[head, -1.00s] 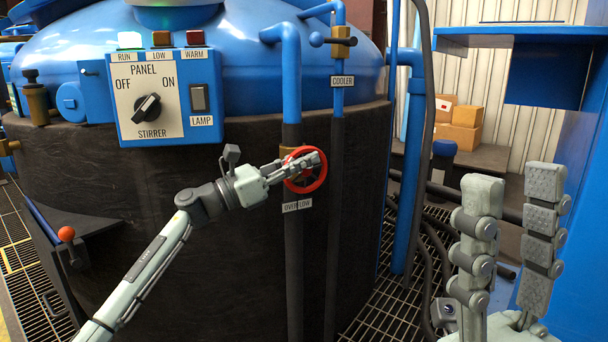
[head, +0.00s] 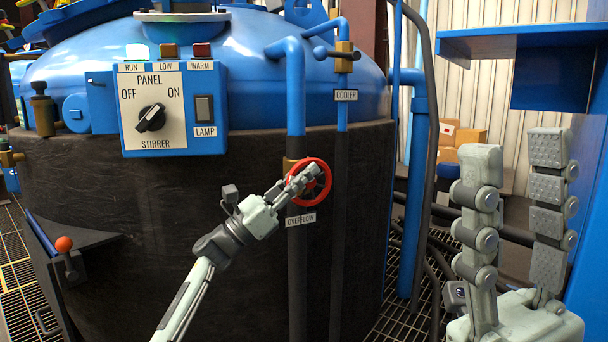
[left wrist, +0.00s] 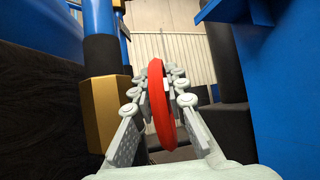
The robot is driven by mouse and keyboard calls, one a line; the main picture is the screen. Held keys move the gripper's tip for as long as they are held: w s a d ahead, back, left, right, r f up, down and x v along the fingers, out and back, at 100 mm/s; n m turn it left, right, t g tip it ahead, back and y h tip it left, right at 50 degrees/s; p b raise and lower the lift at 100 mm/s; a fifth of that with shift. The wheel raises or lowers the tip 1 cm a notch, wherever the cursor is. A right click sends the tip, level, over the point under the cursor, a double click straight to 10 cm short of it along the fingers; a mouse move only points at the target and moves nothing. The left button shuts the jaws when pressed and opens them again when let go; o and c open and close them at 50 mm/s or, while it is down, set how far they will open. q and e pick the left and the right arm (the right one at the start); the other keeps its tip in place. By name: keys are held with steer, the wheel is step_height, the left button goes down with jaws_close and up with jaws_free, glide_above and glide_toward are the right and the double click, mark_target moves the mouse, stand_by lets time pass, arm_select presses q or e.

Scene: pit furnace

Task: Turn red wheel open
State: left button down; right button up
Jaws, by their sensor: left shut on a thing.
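The red wheel (head: 325,172) is on a brass valve body above the OVERFLOW label (head: 301,219), on a dark vertical pipe. My left gripper (head: 306,178) is shut on the left part of the wheel's rim. In the left wrist view the red wheel (left wrist: 158,100) is seen edge-on between the two fingers of my left gripper (left wrist: 160,85), with the brass valve body (left wrist: 106,108) to its left. My right gripper (head: 515,200) is open and empty at the right, with its two fingers pointing up and wide apart.
The blue and black tank (head: 190,220) stands behind the wheel. A stirrer panel (head: 152,108) is on its upper left. A COOLER pipe with a brass valve (head: 344,56) runs right of the wheel. An orange-knobbed lever (head: 64,244) is at the lower left. Cardboard boxes (head: 466,140) are at the back right.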

arm_select(q)
steer(key=c, duration=1.5)
jaws_free()
steer(key=shift+c, duration=0.2)
steer(key=v, duration=1.2)
steer(key=shift+s, duration=0.1)
